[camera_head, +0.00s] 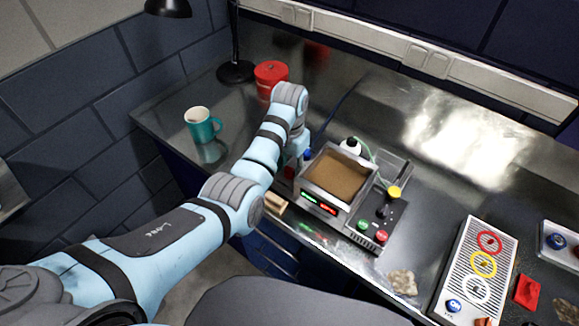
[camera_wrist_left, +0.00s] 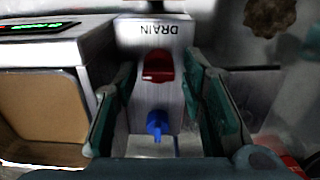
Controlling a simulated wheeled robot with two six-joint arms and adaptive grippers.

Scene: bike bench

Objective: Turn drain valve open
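The drain valve's red handle (camera_wrist_left: 158,66) shows in the left wrist view on a grey block below an upside-down DRAIN label. A blue part (camera_wrist_left: 157,124) sits beyond it on the same block. My left gripper (camera_wrist_left: 160,112) is open, its two dark green fingers apart on either side of the block. Nothing is visibly held, and I cannot tell whether the fingers touch. In the head view, my left gripper (camera_head: 299,154) is at the left side of the tank unit (camera_head: 322,203), with the red handle (camera_head: 290,172) partly hidden beside it. My right gripper is out of view.
A white bottle (camera_head: 350,146) stands behind. A teal mug (camera_head: 203,130), red can (camera_head: 271,74) and lamp are at the back left. A ringed panel (camera_head: 463,285) lies right.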

